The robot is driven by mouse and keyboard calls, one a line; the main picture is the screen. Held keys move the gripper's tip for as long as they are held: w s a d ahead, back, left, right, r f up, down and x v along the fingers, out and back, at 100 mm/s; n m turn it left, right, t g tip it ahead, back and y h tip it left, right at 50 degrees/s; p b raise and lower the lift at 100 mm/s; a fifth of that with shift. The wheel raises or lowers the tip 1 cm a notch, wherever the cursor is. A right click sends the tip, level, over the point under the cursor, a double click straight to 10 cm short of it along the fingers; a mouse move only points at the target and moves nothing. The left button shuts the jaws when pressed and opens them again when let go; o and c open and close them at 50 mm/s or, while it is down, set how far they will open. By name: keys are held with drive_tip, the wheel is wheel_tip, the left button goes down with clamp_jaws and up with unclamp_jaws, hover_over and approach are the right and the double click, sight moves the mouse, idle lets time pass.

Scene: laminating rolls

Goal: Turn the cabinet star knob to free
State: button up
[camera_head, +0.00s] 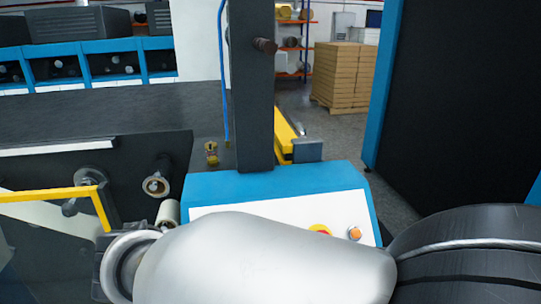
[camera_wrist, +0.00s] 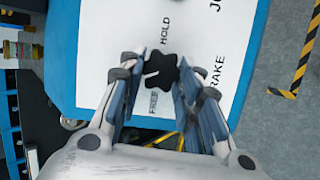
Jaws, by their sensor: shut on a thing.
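The black star knob (camera_wrist: 165,68) is on the white panel face (camera_wrist: 105,40) of the blue cabinet in the wrist view. My gripper (camera_wrist: 160,82) has a finger on each side of the knob and is shut on it. The word HOLD is above the knob in the picture, and FREE is below it, partly between the fingers. A pale pointer mark on the knob's left side points left, between the two words. In the head view, my arm hides the knob and my fingers; the cabinet's blue top (camera_head: 280,181) shows behind it.
A red-and-yellow button (camera_head: 320,230) and an orange button (camera_head: 354,234) are on the panel near my arm. A dark post (camera_head: 253,90) rises behind the cabinet. A yellow bar (camera_head: 50,194) and rollers are at the left. A large dark cabinet (camera_head: 460,100) stands at the right.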

drive_tip(key=n, duration=0.2)
drive_tip(key=n+t+b, duration=0.1)
drive_tip(key=n, duration=0.1)
drive_tip(key=n+t+b, duration=0.1)
drive_tip(key=n, duration=0.1)
drive_tip(key=shift+s+d+f+n+y, duration=0.2)
drive_tip(key=shift+f+n+y, duration=0.1)
drive_tip(key=shift+y, duration=0.1)
drive_tip(key=n+y, duration=0.1)
drive_tip(key=n, duration=0.2)
drive_tip(key=n+t+b, duration=0.1)
drive_tip(key=n, duration=0.2)
drive_tip(key=shift+d+n+y+b, duration=0.15)
drive_tip(key=shift+n+y+b, duration=0.15)
drive_tip(key=shift+n+y, duration=0.1)
drive_tip(key=o, duration=1)
drive_tip(key=shift+o, duration=0.2)
wheel_tip(320, 180, up, 10)
